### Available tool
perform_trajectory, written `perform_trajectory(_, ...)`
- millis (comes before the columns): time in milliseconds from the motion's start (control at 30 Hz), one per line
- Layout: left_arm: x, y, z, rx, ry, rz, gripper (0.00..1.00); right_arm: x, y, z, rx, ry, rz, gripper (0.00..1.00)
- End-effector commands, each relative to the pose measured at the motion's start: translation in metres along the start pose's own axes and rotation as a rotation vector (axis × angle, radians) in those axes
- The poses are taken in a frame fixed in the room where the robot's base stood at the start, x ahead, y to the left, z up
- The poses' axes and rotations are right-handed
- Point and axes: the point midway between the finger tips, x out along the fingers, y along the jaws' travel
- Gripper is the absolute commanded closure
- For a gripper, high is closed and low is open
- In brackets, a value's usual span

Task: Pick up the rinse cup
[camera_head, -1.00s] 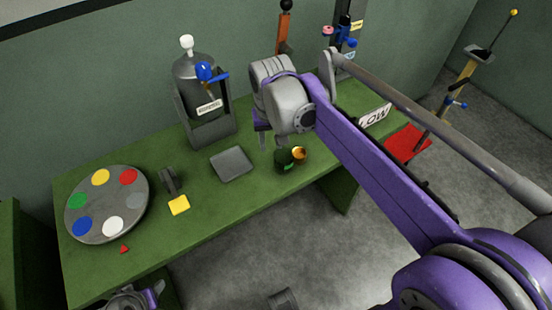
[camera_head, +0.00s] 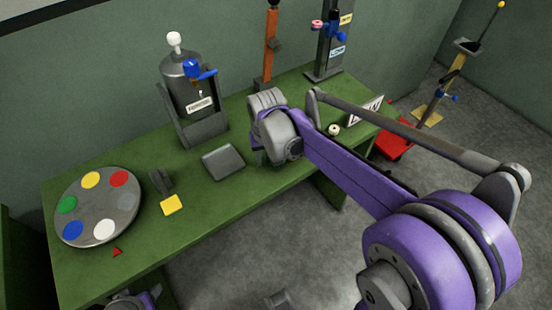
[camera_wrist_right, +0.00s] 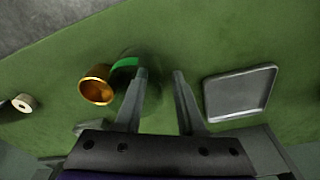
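A copper-coloured, open-mouthed cup shape (camera_wrist_right: 97,88) shows in the right wrist view, left of my fingers. It touches or overlaps a dark green rounded body with a bright green band (camera_wrist_right: 125,63). I cannot tell whether they are one thing, or which is the rinse cup. My right gripper (camera_wrist_right: 160,74) is open, its fingers apart over the green table; the left-hand finger partly covers the dark body. In the head view my right wrist hides the cup and the fingers. Only a bit of my left arm shows at the bottom edge; its fingers are out of view.
A grey square tray (camera_wrist_right: 240,95) lies right of my fingers. On the green table (camera_head: 215,195) stand a paint palette (camera_head: 80,228), a yellow block (camera_head: 171,205), a dispenser (camera_head: 190,95) and a small white ring (camera_head: 334,130).

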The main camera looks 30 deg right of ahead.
Motion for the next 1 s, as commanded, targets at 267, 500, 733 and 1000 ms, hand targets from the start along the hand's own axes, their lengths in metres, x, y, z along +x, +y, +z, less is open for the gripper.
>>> perform_trajectory(267,0.0,0.0,0.0,0.0,0.0,0.0,0.5,0.0,0.0,0.0,0.0,0.0,0.0,1.0)
perform_trajectory(500,0.0,0.0,0.0,0.0,0.0,0.0,0.5,0.0,0.0,0.0,0.0,0.0,0.0,1.0)
perform_trajectory(733,0.0,0.0,0.0,0.0,0.0,0.0,0.5,-0.001,0.0,0.0,0.0,0.0,0.0,1.0)
perform_trajectory(1000,-0.005,0.0,-0.003,0.0,0.002,0.0,0.5,-0.04,0.0,-0.005,0.0,0.0,0.0,1.0)
